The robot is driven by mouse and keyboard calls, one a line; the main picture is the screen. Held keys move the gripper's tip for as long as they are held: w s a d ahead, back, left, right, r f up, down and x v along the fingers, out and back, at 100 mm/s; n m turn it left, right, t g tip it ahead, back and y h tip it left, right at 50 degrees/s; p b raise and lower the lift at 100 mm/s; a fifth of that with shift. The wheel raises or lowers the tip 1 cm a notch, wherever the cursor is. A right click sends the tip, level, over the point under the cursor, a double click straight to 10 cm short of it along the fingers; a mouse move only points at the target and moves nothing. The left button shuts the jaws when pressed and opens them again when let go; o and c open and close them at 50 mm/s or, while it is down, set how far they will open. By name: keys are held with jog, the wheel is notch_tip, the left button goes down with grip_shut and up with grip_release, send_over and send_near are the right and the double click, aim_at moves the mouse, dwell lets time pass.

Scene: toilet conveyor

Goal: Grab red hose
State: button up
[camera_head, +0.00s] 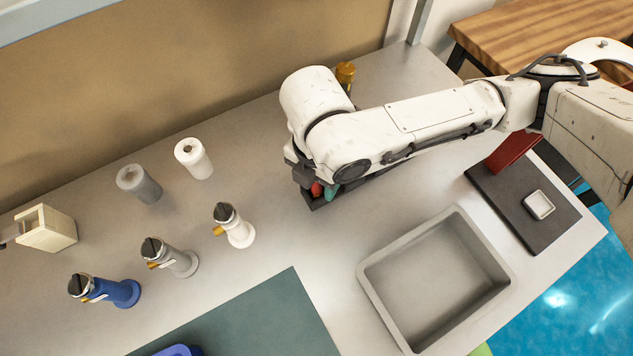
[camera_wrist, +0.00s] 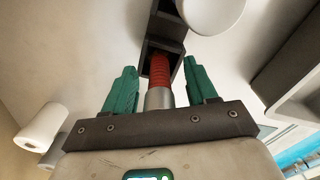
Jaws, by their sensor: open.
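The red hose (camera_wrist: 160,78) shows in the wrist view as a ribbed red piece with a grey metal end (camera_wrist: 159,98). It lies in a dark open holder (camera_wrist: 163,28) and sits between the two green fingers. My gripper (camera_wrist: 161,82) is open, with one finger on each side of the hose and a visible gap to each. In the head view a small red bit of the hose (camera_head: 317,189) shows beside a green finger of my gripper (camera_head: 331,190), at the dark holder (camera_head: 314,203). My arm hides most of the holder there.
A grey basin (camera_head: 366,281) stands right of the holder. Several bottle-like fittings, one blue (camera_head: 122,293), and two rolls (camera_head: 193,158) stand to the left. An amber-topped item (camera_head: 345,73) is behind my wrist. A dark board (camera_head: 505,220) lies at right. Counter around the holder's front is clear.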

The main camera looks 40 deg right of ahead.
jog(key=shift+c, duration=0.4)
grip_shut()
